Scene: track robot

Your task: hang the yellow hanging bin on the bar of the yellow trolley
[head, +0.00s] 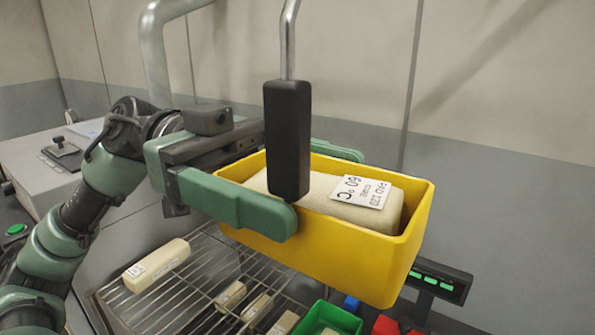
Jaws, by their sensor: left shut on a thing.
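The yellow hanging bin (335,268) is at the centre right, held up above a wire rack. A pale wrapped block (322,192) with a white printed label lies in it. My left gripper (315,188) comes in from the left and is shut on the bin, one green finger along its near side and the other showing behind its far side. A black handle on a metal rod (288,140) hangs in front of them and hides part of the bin and the gripper. I cannot make out a yellow trolley or its bar. My right gripper is not in view.
Below is the wire rack (190,293) with several pale labelled blocks, one larger (157,264). A green bin (330,318) is at the bottom, with blue and red pieces beside it. A dark panel with green lights (440,281) is at right. A grey wall stands behind.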

